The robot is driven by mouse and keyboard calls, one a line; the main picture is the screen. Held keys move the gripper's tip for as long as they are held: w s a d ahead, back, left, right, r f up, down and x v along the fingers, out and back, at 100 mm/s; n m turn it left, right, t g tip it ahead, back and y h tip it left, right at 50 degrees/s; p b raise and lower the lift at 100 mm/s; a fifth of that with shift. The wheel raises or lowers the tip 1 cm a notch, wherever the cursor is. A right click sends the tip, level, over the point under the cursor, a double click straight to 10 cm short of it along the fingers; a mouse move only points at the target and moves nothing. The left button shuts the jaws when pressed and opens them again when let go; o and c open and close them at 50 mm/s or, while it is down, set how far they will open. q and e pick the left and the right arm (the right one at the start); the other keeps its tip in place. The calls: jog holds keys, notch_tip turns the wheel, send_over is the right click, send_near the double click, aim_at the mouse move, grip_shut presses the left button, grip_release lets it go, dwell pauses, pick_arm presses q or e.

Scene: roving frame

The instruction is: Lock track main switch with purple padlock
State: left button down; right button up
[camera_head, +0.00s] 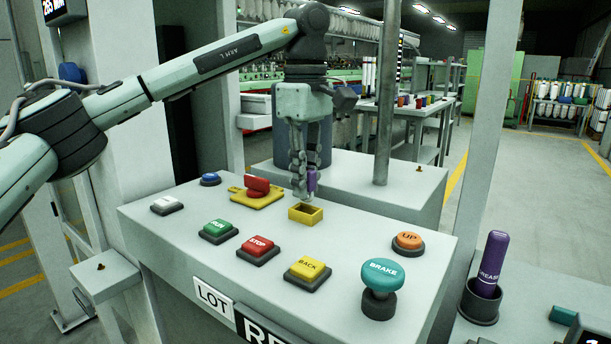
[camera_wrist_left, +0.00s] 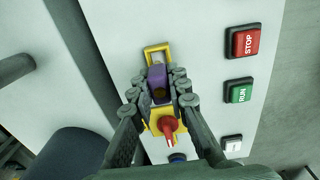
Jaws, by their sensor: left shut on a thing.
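My left gripper (camera_head: 304,188) points down over the grey control desk, its fingers shut on the purple padlock (camera_head: 312,181). The padlock also shows between the fingertips in the left wrist view (camera_wrist_left: 157,80). It is just above and beside the open yellow box (camera_head: 306,213); the exact gap cannot be told. The box also shows beyond the padlock in the wrist view (camera_wrist_left: 157,50). The red main switch (camera_head: 257,186) sits on its yellow plate (camera_head: 250,199), left of the gripper in the head view. My right gripper is not in view.
On the desk are a green RUN button (camera_head: 219,228), a red STOP button (camera_head: 258,247), a yellow BACK button (camera_head: 307,271), a teal BRAKE knob (camera_head: 382,277) and an orange UP button (camera_head: 408,241). A grey post (camera_head: 386,90) rises behind. A purple grease tube (camera_head: 491,264) stands at right.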

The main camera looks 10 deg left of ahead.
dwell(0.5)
pick_arm(q)
jog(key=shift+r, duration=0.1)
jog(key=shift+p, duration=0.65)
dwell(0.4)
jog(key=shift+f+b, duration=0.75)
jog(key=shift+f, duration=0.7)
jog(key=c, duration=1.4)
grip_release()
notch_tip(320, 180, up, 12)
